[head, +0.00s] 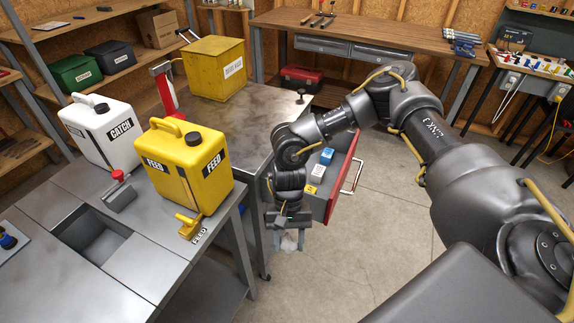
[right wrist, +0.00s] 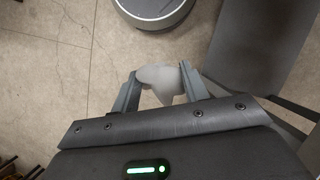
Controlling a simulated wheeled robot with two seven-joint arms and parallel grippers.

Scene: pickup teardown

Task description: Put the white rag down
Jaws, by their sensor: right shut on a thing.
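The white rag (right wrist: 160,88) is a small, crumpled piece of pale cloth. It is pinched between the two fingers of my right gripper (right wrist: 160,80) in the right wrist view. In the head view my right gripper (head: 288,236) points down, and only a small bit of the rag (head: 289,243) shows between its fingers. The gripper holds the rag in the air over the concrete floor, to the right of the metal bench and in front of the open red drawer. My left gripper is not in view.
The open red drawer (head: 345,185) holds small blue, white and yellow items. A yellow FEED can (head: 190,170) and a white CATCH can (head: 97,130) stand on the metal bench (head: 130,275). A yellow bin (head: 214,68) stands farther back. Floor (head: 390,205) to the right is clear.

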